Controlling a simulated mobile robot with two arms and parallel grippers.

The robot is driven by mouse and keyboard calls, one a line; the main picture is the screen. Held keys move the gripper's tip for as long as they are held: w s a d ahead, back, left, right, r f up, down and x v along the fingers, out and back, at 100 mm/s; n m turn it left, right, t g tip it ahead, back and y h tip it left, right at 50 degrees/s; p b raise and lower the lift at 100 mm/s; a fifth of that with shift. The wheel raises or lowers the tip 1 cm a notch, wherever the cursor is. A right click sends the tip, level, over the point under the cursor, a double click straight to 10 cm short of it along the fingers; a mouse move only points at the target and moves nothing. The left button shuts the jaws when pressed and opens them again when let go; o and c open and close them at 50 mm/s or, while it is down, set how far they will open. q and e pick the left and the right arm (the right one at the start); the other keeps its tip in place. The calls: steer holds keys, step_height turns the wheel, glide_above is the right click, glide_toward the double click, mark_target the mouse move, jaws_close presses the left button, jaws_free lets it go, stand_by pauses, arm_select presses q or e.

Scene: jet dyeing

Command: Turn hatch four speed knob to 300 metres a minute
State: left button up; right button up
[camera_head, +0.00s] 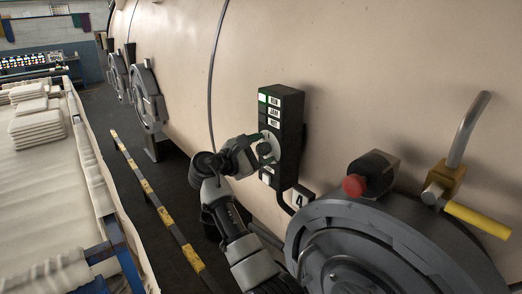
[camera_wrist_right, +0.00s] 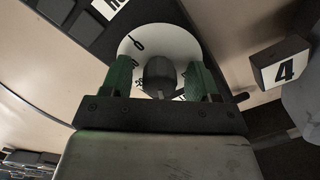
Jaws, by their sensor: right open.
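The speed knob (camera_wrist_right: 160,74) is dark and sits at the centre of a round white dial (camera_wrist_right: 142,42) in the right wrist view. The dial (camera_head: 275,140) is on a black control box (camera_head: 292,110) on the vessel wall, with a "4" plate (camera_head: 299,199) below it. My right gripper (camera_wrist_right: 160,82) is open, with green fingers on either side of the knob and a gap visible on each side. In the head view the right gripper (camera_head: 262,150) covers much of the dial. The dial's setting cannot be read. My left gripper is not in view.
A large round hatch (camera_head: 385,250) with a red knob (camera_head: 353,186) stands at the lower right. A yellow-handled valve (camera_head: 475,218) is right of it. A cart of white cloth (camera_head: 40,190) and a yellow-black floor strip (camera_head: 160,210) lie left.

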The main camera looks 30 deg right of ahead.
steer(key=shift+a+f+b, duration=0.1)
steer(key=shift+a+b, duration=0.2)
steer(key=shift+a, duration=0.1)
steer(key=a+b, duration=0.4)
steer(key=a, duration=0.6)
steer(key=shift+s+b, duration=0.3)
steer(key=shift+s, duration=0.1)
